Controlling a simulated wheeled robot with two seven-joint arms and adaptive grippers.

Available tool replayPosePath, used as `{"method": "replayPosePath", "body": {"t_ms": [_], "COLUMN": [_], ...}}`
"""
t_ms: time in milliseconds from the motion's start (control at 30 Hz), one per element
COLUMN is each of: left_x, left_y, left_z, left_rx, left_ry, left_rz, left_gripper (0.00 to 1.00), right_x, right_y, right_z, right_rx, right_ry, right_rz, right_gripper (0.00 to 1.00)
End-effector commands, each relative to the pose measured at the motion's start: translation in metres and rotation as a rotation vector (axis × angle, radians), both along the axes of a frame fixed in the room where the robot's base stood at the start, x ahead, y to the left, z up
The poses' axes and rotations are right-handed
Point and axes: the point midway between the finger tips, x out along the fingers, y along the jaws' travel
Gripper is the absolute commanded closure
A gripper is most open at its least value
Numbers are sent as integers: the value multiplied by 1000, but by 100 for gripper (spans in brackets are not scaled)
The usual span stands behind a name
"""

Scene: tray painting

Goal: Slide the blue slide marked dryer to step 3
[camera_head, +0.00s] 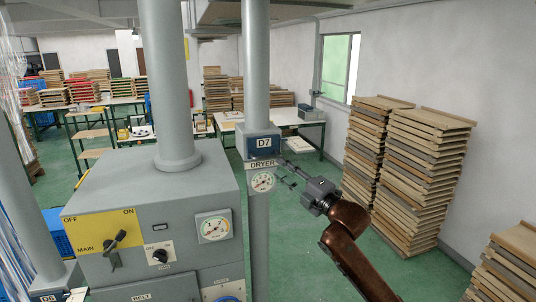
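The blue slide housing (262,143) marked D7 is on a grey vertical pipe right of centre. A plate reading DRYER (262,164) is just below it, with a round dial (263,182) under that. Step marks are too small to read. My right gripper (283,173) comes in from the lower right, just right of the DRYER plate and dial. Its thin fingers look spread apart, with nothing visible between them. Whether a fingertip touches the housing cannot be told. My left gripper is not in view.
A grey control box (155,215) with a MAIN lever (113,243) and another dial (214,227) fills the lower left. A thick pipe (166,80) rises from it. Stacks of wooden trays (420,175) stand at the right. Green floor (400,275) is clear between.

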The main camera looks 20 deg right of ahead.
Motion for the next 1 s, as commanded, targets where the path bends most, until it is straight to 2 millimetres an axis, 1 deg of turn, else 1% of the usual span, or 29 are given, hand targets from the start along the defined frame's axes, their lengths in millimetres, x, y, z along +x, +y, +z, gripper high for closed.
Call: {"method": "replayPosePath", "body": {"t_ms": [33,133,400,533,700,933,1000], "left_x": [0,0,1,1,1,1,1], "left_y": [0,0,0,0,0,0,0], "left_z": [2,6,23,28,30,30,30], "left_rx": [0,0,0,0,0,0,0], "left_ry": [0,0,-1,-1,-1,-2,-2], "left_rz": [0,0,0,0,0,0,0], "left_gripper": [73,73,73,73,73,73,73], "right_x": [-1,6,44,58,66,66,66], "right_y": [3,8,26,31,35,35,35], "right_z": [6,11,19,21,20,20,20], "right_rx": [-7,-9,-7,-7,-9,-10,-10], "right_ry": [-7,-11,-9,-11,-9,-10,-10], "right_rz": [4,6,7,6,5,5,5], "right_gripper": [73,73,73,73,73,73,77]}}
